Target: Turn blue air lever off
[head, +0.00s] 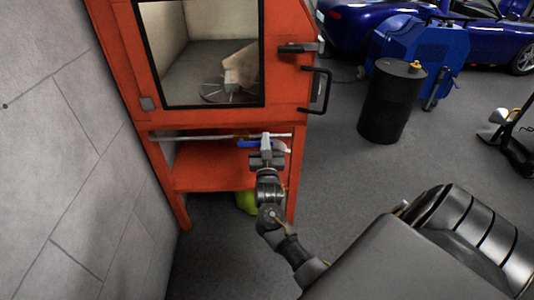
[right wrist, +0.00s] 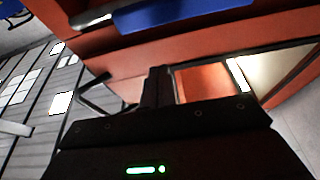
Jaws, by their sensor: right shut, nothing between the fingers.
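The blue air lever (head: 246,144) is on the pipe (head: 210,138) below the window of the orange cabinet (head: 190,120). It lies roughly along the pipe, and its right end is hidden behind my right gripper (head: 266,140). In the right wrist view the lever (right wrist: 200,14) is a long blue bar across the top, with the shut, empty fingers of my right gripper (right wrist: 157,72) below it in the picture. A gap shows there between fingertips and lever. I cannot tell contact from the head view. My left gripper is not in view.
A black door handle (head: 319,90) sticks out at the cabinet's right side. A black drum (head: 391,102) and a blue machine (head: 425,48) stand to the right, with a blue car behind. A block wall (head: 60,150) is at the left.

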